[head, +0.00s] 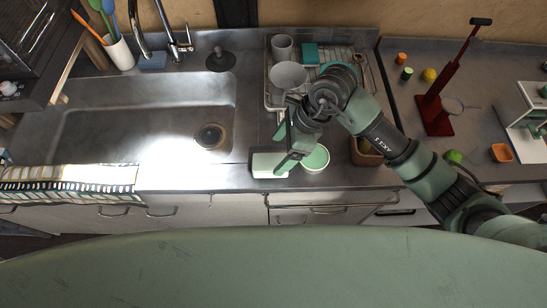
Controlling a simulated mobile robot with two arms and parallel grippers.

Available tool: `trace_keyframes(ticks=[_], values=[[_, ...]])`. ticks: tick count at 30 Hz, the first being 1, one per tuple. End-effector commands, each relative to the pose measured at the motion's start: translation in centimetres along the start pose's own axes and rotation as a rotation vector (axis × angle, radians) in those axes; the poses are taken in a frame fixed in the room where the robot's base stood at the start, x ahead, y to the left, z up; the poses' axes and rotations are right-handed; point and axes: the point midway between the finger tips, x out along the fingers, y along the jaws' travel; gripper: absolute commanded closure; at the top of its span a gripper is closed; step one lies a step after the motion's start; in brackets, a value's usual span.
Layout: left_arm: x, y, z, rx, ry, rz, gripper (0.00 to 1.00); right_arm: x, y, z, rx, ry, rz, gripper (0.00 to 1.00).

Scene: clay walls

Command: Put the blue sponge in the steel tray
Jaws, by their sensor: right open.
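My right gripper (284,149) is open, pointing down over the counter's front part, in front of the drainer. It is close to a pale green and white box (266,165); I cannot tell whether they touch. My left gripper is out of view.
A round green-topped dish (316,158) sits just right of the gripper. The empty sink (140,125) is to the left, with a black plunger-like thing (220,60) behind it. A red stand (437,112) and small items are on the right counter.

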Motion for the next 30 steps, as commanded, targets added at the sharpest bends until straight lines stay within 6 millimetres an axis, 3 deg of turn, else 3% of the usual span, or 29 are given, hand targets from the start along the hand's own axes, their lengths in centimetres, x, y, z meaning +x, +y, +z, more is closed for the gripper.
trace_keyframes(ticks=[6,10,30], values=[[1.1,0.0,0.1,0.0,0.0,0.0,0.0,-4.3,-0.1,-0.1,-0.001,0.001,-0.005,0.21],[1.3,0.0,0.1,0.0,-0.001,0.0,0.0,-5.9,-0.1,-0.1,0.0,0.001,-0.002,0.21],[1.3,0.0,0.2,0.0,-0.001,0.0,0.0,-6.6,0.0,0.0,0.0,0.0,0.001,0.21]])
